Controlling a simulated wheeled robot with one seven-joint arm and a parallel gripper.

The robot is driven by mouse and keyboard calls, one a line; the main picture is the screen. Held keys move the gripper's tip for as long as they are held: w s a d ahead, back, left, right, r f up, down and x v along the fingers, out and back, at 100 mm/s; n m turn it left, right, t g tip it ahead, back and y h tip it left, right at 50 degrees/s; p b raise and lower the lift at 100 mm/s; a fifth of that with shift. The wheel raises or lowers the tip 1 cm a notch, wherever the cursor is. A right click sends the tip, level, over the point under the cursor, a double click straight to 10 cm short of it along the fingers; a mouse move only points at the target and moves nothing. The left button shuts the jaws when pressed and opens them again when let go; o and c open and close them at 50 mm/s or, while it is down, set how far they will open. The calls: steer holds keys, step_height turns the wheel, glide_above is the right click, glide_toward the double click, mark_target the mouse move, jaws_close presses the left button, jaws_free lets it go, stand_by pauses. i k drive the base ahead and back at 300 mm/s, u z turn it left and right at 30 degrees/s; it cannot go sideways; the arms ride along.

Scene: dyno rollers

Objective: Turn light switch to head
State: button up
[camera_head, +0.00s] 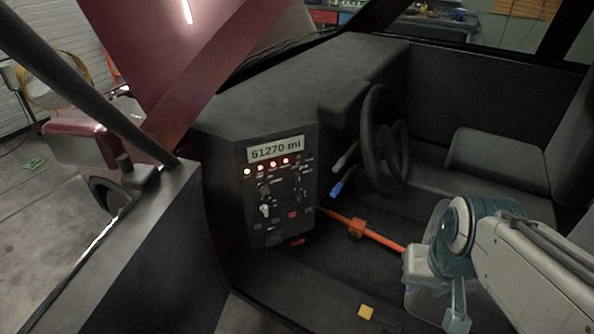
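The dashboard panel (280,190) is a dark upright face at the middle of the view. It carries several small knobs and switches, among them a white switch knob (264,210) at lower left and dark dials (298,190) at right. Their labels are too small to read, so I cannot tell which is the light switch or where it points. My gripper (440,300) is at the lower right, well apart from the panel. Its fingers are not clear, partly behind my arm's teal and white links, and nothing is seen held.
A display (275,149) reads 61270 mi above a row of lit lamps. A steering wheel (380,140) with grey and blue levers (337,188) stands right of the panel. An orange bar (375,236) runs toward my arm.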

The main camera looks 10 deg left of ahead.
mark_target(296, 177)
steer(key=k, duration=0.5)
steer(key=u, duration=0.9)
steer(key=i, duration=0.75)
steer(key=z, duration=1.4)
